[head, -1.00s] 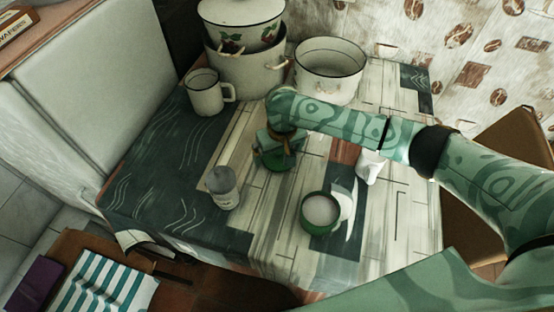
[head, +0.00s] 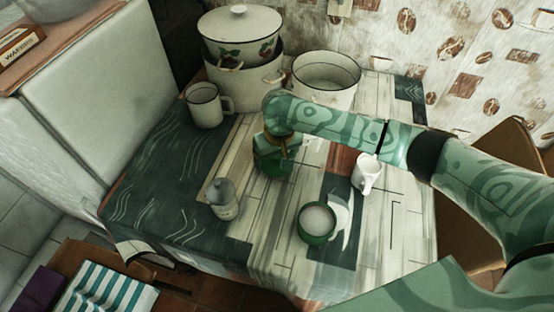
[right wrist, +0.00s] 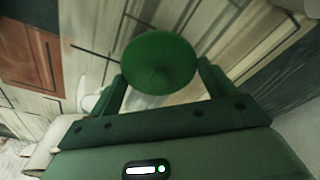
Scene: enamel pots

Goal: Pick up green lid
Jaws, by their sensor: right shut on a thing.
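The green lid (right wrist: 158,63) is a round dark green disc in the right wrist view, between the fingers of my right gripper (right wrist: 163,84). The gripper is shut on it. In the head view my right gripper (head: 272,158) points down over the middle of the table, and the lid shows only as a dark green patch under it. I cannot tell there whether the lid touches the table. A small green pot (head: 318,223) with a pale inside stands open, to the right of and nearer than the gripper. My left gripper is not in view.
A grey-topped jar (head: 223,199) stands left of the green pot. A white mug (head: 204,106), stacked enamel pots (head: 242,78) and an open white pot (head: 325,75) stand at the back. A white cup (head: 366,174) is close below my right forearm. The table's left side is mostly clear.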

